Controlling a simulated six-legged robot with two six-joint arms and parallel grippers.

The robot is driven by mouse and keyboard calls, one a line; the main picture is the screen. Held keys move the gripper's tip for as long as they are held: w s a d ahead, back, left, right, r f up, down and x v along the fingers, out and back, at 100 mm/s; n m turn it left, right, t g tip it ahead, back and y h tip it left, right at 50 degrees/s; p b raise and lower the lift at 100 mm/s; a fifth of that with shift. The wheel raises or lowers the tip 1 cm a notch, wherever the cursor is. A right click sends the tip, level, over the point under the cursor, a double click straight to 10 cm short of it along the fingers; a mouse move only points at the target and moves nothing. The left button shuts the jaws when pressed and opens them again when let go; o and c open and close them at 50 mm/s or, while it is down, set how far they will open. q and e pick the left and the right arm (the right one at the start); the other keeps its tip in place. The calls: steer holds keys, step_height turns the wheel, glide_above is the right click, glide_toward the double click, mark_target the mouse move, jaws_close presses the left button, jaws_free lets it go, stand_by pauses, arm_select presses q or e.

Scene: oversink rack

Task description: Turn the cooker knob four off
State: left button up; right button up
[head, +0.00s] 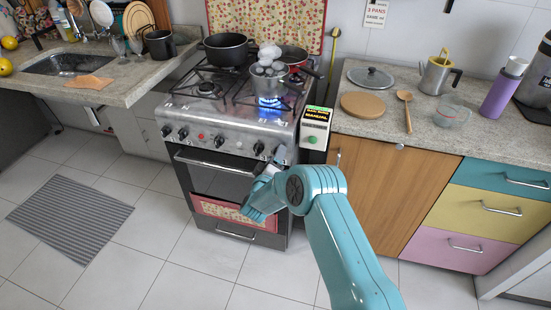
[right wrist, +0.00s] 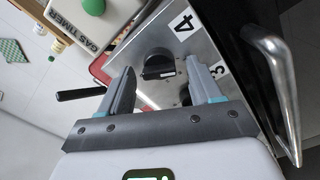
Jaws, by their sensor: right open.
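In the right wrist view, knob four (right wrist: 157,66) is a black knob on the metal panel, beside the printed "4". Its raised grip lies across the picture. My right gripper (right wrist: 160,72) is open, with its two fingers apart on either side of the knob; I cannot tell whether they touch it. In the head view, my right gripper (head: 279,156) is at the right end of the cooker's (head: 230,125) knob row and hides most of knob four. A blue flame (head: 269,101) burns under the pot at the front right burner. My left gripper is not in view.
Another knob (head: 258,147) is just left of the gripper. The gas timer box (head: 316,128) is close on the right of the cooker. The oven handle (head: 215,165) runs below the knobs. A black pot (head: 226,50) stands behind. The floor (head: 160,240) in front is clear.

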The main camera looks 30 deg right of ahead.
steer(key=shift+c, duration=0.3)
steer(key=c, duration=1)
arm_select(q)
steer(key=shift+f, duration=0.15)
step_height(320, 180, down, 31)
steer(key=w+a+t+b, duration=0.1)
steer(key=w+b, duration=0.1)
steer(key=b, duration=3)
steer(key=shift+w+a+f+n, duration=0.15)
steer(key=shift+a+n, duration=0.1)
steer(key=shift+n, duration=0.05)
arm_select(e)
steer(key=shift+s+d+f+m, duration=0.1)
steer(key=shift+m, duration=4.95)
steer(key=shift+s+d+m, duration=0.1)
steer(key=shift+s+m, duration=0.05)
steer(key=shift+m, duration=4.85)
steer(key=shift+s+f+m, duration=0.1)
steer(key=shift+m, duration=4.95)
